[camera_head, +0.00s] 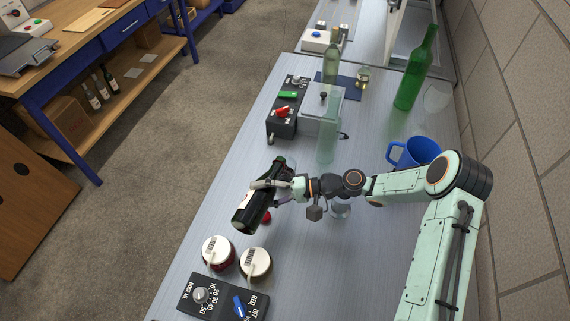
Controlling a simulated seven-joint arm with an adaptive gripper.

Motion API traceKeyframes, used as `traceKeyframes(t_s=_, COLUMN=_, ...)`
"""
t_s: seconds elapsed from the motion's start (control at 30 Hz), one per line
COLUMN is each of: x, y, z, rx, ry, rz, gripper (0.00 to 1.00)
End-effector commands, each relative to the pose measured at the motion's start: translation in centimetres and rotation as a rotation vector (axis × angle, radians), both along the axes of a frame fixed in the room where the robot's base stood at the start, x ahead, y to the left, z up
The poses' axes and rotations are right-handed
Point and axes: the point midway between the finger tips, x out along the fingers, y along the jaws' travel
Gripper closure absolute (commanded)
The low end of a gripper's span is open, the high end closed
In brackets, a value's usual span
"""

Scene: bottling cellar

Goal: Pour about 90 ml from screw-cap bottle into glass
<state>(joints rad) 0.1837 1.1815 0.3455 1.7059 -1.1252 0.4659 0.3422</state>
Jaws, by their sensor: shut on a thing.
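My gripper (268,184) is shut on a dark bottle (252,208) with a pale label, held over the middle left of the grey bench. The bottle leans in the picture, its lower end to the lower left and its upper end to the upper right. The gripper partly covers the upper end, and I cannot make out the mouth or a cap. A clear glass (341,209) stands on the bench under my wrist, to the right of the bottle and apart from it. My arm hides part of the glass, and I cannot tell its fill.
Two white-lidded jars (218,252) and a black control box (223,298) stand at the front. A small red object (266,217) lies by the bottle. Behind are a black switch box (287,107), a tall clear vessel (327,140), a blue mug (420,149) and a green bottle (411,83).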

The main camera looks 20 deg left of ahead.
Motion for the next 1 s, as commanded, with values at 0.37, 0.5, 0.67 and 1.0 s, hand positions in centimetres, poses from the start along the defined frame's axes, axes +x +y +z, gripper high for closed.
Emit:
traceKeyframes(t_s=0.37, x=-0.3, y=0.0, z=-1.2, rx=-0.020, ry=-0.109, rz=0.003, gripper=0.83)
traceKeyframes(t_s=0.5, x=-0.7, y=-0.1, z=-2.6, rx=-0.049, ry=-0.336, rz=0.001, gripper=0.83)
traceKeyframes(t_s=0.67, x=-0.7, y=-0.2, z=-3.0, rx=-0.057, ry=-0.399, rz=-0.003, gripper=0.83)
traceKeyframes(t_s=1.0, x=-0.4, y=-0.2, z=-4.2, rx=-0.063, ry=-0.460, rz=-0.001, gripper=0.83)
